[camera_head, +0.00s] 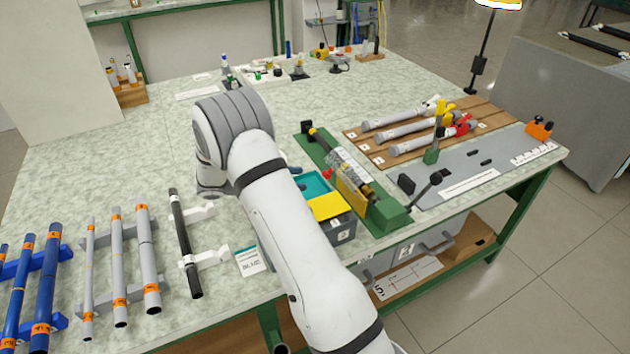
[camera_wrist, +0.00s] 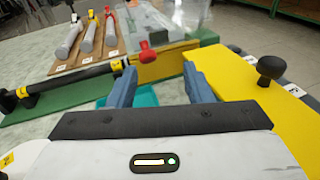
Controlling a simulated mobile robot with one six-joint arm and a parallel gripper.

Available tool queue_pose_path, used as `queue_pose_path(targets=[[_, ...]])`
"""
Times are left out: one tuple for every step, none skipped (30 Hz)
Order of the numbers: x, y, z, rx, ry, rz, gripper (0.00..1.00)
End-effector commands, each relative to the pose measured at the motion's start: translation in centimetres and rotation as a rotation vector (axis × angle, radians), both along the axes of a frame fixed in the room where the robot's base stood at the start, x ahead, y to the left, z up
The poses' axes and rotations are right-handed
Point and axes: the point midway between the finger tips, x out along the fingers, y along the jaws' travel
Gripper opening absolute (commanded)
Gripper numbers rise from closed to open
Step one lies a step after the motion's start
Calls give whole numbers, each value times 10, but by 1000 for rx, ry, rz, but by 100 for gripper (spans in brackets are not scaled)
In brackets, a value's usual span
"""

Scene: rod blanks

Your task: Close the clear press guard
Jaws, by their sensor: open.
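The press has a green base (camera_head: 318,152) and a dark rod with yellow bands along it; the rod (camera_wrist: 70,84) also shows in the wrist view. The clear guard (camera_head: 352,168) stands over the right part of the press and looks raised. In the wrist view the clear guard (camera_wrist: 160,22) rises above a yellow strip (camera_wrist: 168,64). A red knob (camera_head: 327,174) sits at its near left end; the knob (camera_wrist: 147,54) is just beyond my fingertips. My gripper (camera_wrist: 160,84) is open and empty, its blue fingers apart. In the head view my arm mostly hides it.
A teal and yellow-topped box (camera_head: 332,207) stands beside the press. A wooden board (camera_head: 360,134) with several grey rods lies behind. A black-knobbed lever (camera_head: 436,178) stands right of the press. Rod racks (camera_head: 205,258) fill the left front. The left middle of the table is clear.

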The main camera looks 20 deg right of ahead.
Motion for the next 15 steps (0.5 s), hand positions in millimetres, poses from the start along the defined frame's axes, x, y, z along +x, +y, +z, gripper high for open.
queue_pose_path(targets=[[7, 3, -11, -32, 28, 19, 46], [10, 4, -14, -46, 39, 28, 46], [13, 5, -18, -63, 52, 37, 46], [15, 6, -20, -73, 61, 43, 46], [16, 6, -21, -81, 67, 47, 46], [17, 5, -22, -88, 71, 51, 46], [18, 4, -22, -92, 73, 53, 46], [17, 1, -22, -93, 75, 53, 46], [17, -3, -22, -94, 77, 53, 46], [16, -7, -22, -95, 77, 53, 46], [15, -12, -22, -95, 77, 52, 46], [14, -18, -21, -94, 76, 53, 46], [12, -23, -22, -93, 75, 52, 46], [11, -28, -22, -93, 76, 51, 46], [10, -35, -22, -93, 76, 51, 46]])
